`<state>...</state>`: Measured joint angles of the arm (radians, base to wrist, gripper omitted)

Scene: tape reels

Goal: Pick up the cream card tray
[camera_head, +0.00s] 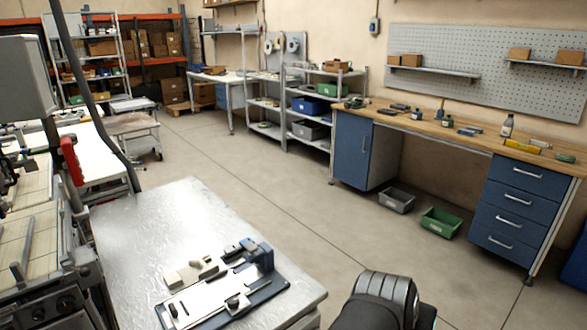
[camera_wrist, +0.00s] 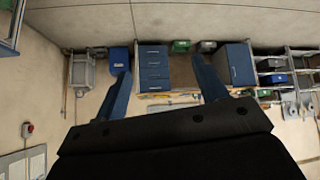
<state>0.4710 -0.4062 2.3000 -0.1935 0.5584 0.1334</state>
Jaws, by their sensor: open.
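A small cream object (camera_head: 190,272), which looks like the cream card tray, lies on the metal-topped table (camera_head: 150,225) in the head view. It sits at the back left of a dark-blue fixture (camera_head: 262,297) with pale metal plates, and its exact shape is too small to tell. My gripper (camera_wrist: 160,68) shows in the wrist view, with two blue fingers spread wide and nothing between them. The wrist view faces the room, upside down, and the cream object is not in it. In the head view only a dark part of my arm shows at the bottom, right of the table.
A blue block (camera_head: 258,252) stands at the fixture's back right corner. The table's left and far areas are bare. A wooden workbench (camera_head: 440,125) with blue drawers stands at the right, with a grey bin (camera_head: 397,200) and a green bin (camera_head: 440,223) on the floor.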

